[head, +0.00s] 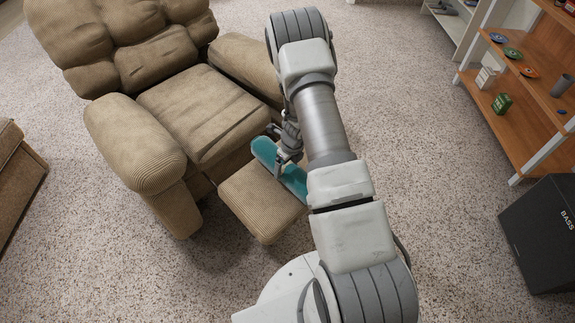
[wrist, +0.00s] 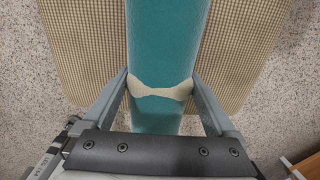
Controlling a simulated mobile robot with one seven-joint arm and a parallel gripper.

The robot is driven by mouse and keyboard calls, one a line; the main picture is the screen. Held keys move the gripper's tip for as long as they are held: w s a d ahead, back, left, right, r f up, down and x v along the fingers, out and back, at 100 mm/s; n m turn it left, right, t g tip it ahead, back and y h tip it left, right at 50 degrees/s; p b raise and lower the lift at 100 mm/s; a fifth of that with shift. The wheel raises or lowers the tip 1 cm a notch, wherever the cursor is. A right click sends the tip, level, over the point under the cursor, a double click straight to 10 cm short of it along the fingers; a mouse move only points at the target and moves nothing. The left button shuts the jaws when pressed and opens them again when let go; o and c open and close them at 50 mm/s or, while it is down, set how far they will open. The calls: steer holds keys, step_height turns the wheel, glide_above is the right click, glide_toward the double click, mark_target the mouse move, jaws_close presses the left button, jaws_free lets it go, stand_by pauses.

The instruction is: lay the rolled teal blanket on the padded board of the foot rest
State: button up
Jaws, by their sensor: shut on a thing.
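The rolled teal blanket (head: 265,152) is a long roll with a pale band around its middle. My gripper (head: 287,153) is shut on it at the band. In the wrist view the two fingers of my gripper (wrist: 161,88) press on both sides of the blanket (wrist: 166,45). The padded board of the foot rest (head: 258,205) is tan and ribbed and sticks out from the front of the recliner. The blanket is over the board in both views; I cannot tell whether it touches. In the wrist view the board (wrist: 80,50) shows on both sides of the roll. My arm hides part of the blanket.
The tan recliner (head: 200,105) stands behind the foot rest. Another tan seat (head: 15,165) is at the left edge. A wooden shelf (head: 530,90) with small items and a black bass speaker (head: 540,235) stand at the right. Speckled carpet (head: 440,150) between is clear.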

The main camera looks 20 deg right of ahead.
steer(key=shift+w+f, duration=0.1)
steer(key=shift+f, duration=0.45)
steer(key=o, duration=1.3)
steer(key=s+r+p, duration=0.1)
steer(key=r+p, duration=0.1)
steer(key=r, duration=0.3)
steer(key=s+r+p, duration=0.1)
steer(key=r, duration=0.5)
steer(key=d+r+p, duration=0.1)
steer(key=r+p, duration=0.1)
steer(key=r, duration=0.4)
steer(key=shift+s+r+p, duration=0.1)
steer(key=shift+s+p, duration=0.2)
steer(key=shift+s, duration=0.1)
